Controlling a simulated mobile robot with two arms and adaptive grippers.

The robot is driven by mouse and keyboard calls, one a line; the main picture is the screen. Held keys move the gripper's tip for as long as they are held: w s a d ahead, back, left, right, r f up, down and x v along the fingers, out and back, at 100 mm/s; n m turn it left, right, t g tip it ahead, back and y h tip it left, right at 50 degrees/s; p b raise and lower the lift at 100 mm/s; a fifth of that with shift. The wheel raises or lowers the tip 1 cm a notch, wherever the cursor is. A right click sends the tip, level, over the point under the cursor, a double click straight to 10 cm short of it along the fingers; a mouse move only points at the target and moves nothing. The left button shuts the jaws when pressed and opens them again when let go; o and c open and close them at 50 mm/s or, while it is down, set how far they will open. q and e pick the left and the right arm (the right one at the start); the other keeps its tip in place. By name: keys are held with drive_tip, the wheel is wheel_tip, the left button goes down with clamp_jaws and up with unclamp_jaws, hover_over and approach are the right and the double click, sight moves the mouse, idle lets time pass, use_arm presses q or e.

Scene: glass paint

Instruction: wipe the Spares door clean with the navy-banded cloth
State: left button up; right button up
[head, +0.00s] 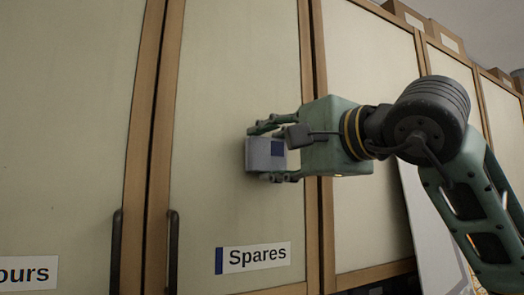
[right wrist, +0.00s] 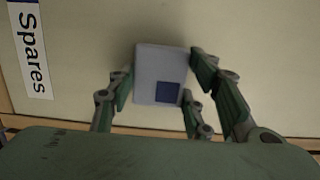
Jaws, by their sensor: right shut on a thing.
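The Spares door (head: 225,80) is a cream panel in a wooden frame with a dark vertical handle at lower left. Its label (head: 254,257) reads "Spares" and has a navy end band. My right gripper (head: 271,153) is shut on a pale grey block-shaped cloth (head: 258,157) with a navy square on it. The cloth is at the middle right of the door panel, above the label. In the right wrist view the cloth (right wrist: 152,68) sits between the fingers in front of the door; whether it touches cannot be told. No clear marks show on the panel. My left gripper is out of view.
A neighbouring door (head: 65,120) with a label ending in "ours" (head: 28,272) is at left. Another cream door (head: 368,60) is at right, partly behind my right arm. Boxes (head: 405,14) stand on top of the cabinets. A pale leaning board (head: 430,235) is at lower right.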

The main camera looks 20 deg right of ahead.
sight(227, 154)
drive_tip(key=shift+w+d+p, duration=0.15)
drive_tip(key=shift+w+d, duration=0.1)
drive_tip(key=shift+d, duration=0.75)
drive_tip(key=shift+w+d+p, duration=0.15)
drive_tip(key=shift+w+d, duration=0.05)
drive_tip(key=shift+d, duration=0.8)
drive_tip(key=shift+s+a, duration=0.35)
drive_tip(key=shift+a, duration=1.35)
drive_tip(key=shift+s+a, duration=0.35)
drive_tip(key=shift+a, duration=1.4)
drive_tip(key=shift+s+a, duration=0.35)
drive_tip(key=shift+a, duration=1.35)
drive_tip(key=shift+b+v, duration=0.6)
drive_tip(key=shift+v, duration=0.2)
drive_tip(key=shift+a+b+v, duration=0.15)
drive_tip(key=shift+b+v, duration=0.1)
drive_tip(key=shift+v, duration=0.8)
drive_tip(key=shift+a+b+v, duration=0.15)
drive_tip(key=shift+b+v, duration=0.1)
drive_tip(key=shift+v, duration=0.8)
drive_tip(key=shift+s, duration=0.2)
drive_tip(key=v, duration=0.3)
drive_tip(key=shift+a, duration=0.2)
